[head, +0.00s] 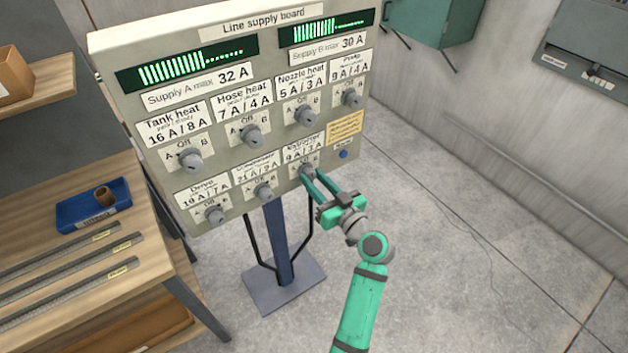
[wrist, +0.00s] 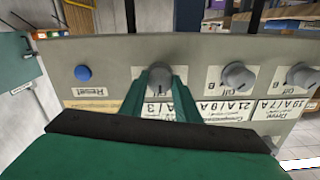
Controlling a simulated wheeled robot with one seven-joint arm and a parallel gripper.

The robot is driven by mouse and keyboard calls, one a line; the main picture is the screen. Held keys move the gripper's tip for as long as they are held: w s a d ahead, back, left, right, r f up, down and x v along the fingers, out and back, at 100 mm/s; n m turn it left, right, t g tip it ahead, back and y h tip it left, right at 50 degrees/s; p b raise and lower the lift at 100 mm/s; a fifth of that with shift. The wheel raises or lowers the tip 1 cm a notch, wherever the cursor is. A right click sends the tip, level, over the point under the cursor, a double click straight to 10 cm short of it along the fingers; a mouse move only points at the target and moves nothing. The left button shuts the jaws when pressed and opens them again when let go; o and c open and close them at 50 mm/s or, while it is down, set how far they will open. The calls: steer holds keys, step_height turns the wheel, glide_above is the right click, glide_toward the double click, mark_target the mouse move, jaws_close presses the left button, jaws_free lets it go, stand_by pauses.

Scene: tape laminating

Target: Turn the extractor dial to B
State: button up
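The extractor dial (head: 307,168) is the rightmost grey knob in the lower row of the line supply board (head: 150,103). Its label, partly covered, reads 9 A/3 A. My gripper (head: 313,176) reaches it from the lower right, its two green fingers at the dial. In the wrist view, the picture is upside down and the dial (wrist: 158,73) shows between the fingertips (wrist: 160,80). The fingers flank it closely; whether they press on it I cannot tell. The dial's pointer and its A and B marks are mostly hidden by the fingers.
The compressor dial (head: 264,191) is just left of the extractor dial, with the drive dial (head: 213,214) beyond. A blue reset button (head: 343,154) is close on the right. A wooden bench (head: 130,215) stands left. The floor to the right is clear.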

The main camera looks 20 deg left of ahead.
steer(key=shift+c, duration=1.3)
steer(key=m, duration=0.3)
steer(key=shift+m, duration=0.4)
steer(key=m, duration=0.5)
steer(key=shift+a, duration=0.1)
steer(key=shift+s, duration=0.1)
